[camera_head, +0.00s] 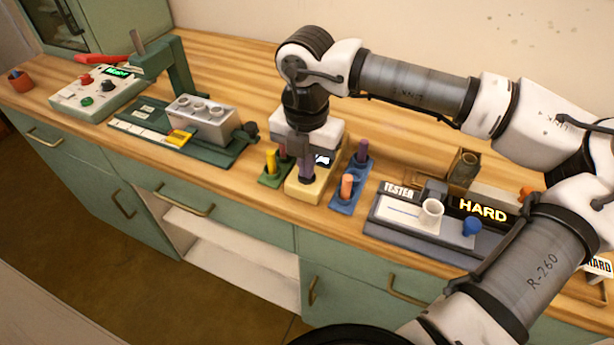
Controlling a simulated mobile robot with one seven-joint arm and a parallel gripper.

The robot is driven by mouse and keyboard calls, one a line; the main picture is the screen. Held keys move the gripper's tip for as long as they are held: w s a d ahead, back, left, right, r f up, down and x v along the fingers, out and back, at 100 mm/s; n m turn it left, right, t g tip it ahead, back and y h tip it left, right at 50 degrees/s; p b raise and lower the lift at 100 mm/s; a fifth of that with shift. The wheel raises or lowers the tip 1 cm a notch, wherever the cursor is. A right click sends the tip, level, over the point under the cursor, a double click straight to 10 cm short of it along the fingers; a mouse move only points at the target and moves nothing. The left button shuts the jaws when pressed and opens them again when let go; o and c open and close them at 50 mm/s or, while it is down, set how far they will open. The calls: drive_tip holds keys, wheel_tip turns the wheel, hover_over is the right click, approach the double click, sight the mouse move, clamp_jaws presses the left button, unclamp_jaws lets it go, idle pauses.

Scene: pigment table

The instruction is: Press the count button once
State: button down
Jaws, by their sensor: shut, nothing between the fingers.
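No button with a readable "count" label shows. The white control box (100,90) at the far left has a lit green display (117,71), a red button (86,80), a dark button (108,86) and a green button (87,101). My gripper (299,148) points down, shut, far to the right of that box. A purple stick (306,168) stands upright on the device's cream base (304,188), just below the fingertips. I cannot tell whether they touch.
A green stand (272,178) and a blue stand (347,200) with coloured pegs flank the cream base. A green press (178,66) and grey block (201,120) stand to the left. A tester (395,212) with a cup and "HARD" sign is right.

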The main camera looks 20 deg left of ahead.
drive_tip(key=shift+r, duration=0.1)
drive_tip(key=shift+r+p, duration=1.25)
drive_tip(key=shift+r, duration=1.25)
